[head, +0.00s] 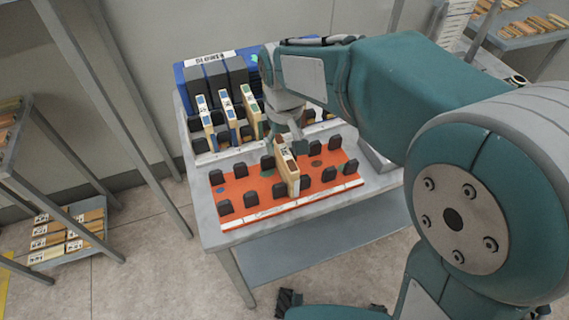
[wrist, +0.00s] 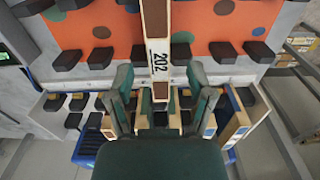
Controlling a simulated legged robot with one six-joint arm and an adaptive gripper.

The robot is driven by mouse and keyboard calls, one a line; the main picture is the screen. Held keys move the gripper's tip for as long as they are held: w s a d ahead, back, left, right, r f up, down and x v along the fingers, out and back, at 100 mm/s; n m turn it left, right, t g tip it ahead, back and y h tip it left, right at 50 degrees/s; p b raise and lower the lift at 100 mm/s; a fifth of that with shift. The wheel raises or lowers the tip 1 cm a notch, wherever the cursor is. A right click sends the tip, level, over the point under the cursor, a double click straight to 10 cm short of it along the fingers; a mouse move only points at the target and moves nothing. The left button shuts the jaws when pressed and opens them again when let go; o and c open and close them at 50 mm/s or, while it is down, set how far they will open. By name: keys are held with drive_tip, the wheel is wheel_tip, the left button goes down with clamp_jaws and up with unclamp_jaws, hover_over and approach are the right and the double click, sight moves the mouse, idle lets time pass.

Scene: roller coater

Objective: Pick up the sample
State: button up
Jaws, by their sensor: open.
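The sample, a light wooden panel labelled 202 (wrist: 158,55), stands upright among black holders on the orange rack (head: 237,189). In the head view the panel (head: 287,170) is near the middle of the rack. My gripper (wrist: 157,80) is open above the panel, with one finger on either side of its labelled edge in the wrist view. In the head view my gripper (head: 297,140) hangs just behind and above the panel, partly hidden by my arm. I cannot tell whether the fingers touch the panel.
A second rack (head: 217,154) behind holds several wooden panels, with dark blocks and a blue case (head: 183,90) behind it. The grey table (head: 207,219) carries both racks. Shelves with wooden pieces (head: 70,238) stand left, and another shelf (head: 520,37) is back right.

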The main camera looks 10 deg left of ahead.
wheel_tip(320, 180, down, 5)
drive_tip(key=shift+f, duration=0.15)
drive_tip(key=shift+s, duration=0.1)
clamp_jaws()
